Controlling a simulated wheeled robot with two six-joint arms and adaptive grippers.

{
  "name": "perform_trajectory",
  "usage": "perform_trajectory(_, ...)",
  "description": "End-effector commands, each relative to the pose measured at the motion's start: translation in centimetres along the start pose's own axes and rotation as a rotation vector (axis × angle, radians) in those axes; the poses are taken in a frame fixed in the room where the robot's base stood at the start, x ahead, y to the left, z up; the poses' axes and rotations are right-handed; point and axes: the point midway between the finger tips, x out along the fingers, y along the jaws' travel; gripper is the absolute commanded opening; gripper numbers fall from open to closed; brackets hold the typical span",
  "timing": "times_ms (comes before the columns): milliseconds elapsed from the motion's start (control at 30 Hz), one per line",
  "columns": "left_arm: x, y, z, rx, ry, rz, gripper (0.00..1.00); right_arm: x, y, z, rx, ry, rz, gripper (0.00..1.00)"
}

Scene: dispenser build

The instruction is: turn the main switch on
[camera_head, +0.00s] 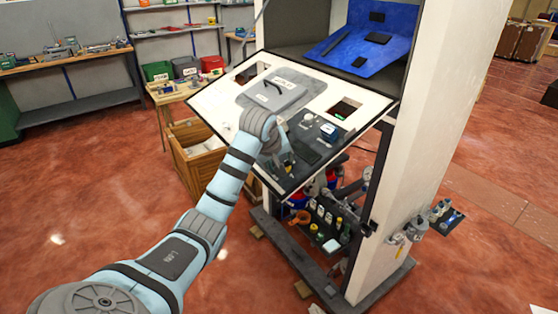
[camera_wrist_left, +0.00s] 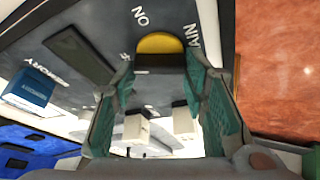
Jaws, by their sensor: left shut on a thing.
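The main switch (camera_wrist_left: 160,43) shows in the left wrist view as a yellow rounded part with a dark part below it, on a dark grey panel plate (camera_wrist_left: 105,20). The upside-down letters "ON" and part of "MAIN" are beside it. My left gripper (camera_wrist_left: 162,70) has its teal-padded fingers on both sides of the switch and is shut on it. In the head view my left gripper (camera_head: 284,160) is at the lower part of the tilted white panel (camera_head: 215,105), and the arm hides the switch there. My right gripper is in neither view.
A blue block (camera_wrist_left: 30,90) and a dark flat bar (camera_wrist_left: 78,53) are beside the switch on the plate. The panel also bears a grey hatch (camera_head: 285,88) with a handle. A white post (camera_head: 430,140) stands at the right, and a wooden crate (camera_head: 200,167) is behind the arm.

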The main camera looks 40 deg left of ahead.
Motion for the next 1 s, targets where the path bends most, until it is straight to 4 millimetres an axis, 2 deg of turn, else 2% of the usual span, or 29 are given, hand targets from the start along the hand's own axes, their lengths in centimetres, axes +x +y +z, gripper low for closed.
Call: perform_trajectory(1000, 0.03, -0.1, -0.04, 0.871, -0.001, 0.361, 0.12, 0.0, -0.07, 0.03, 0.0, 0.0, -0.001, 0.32)
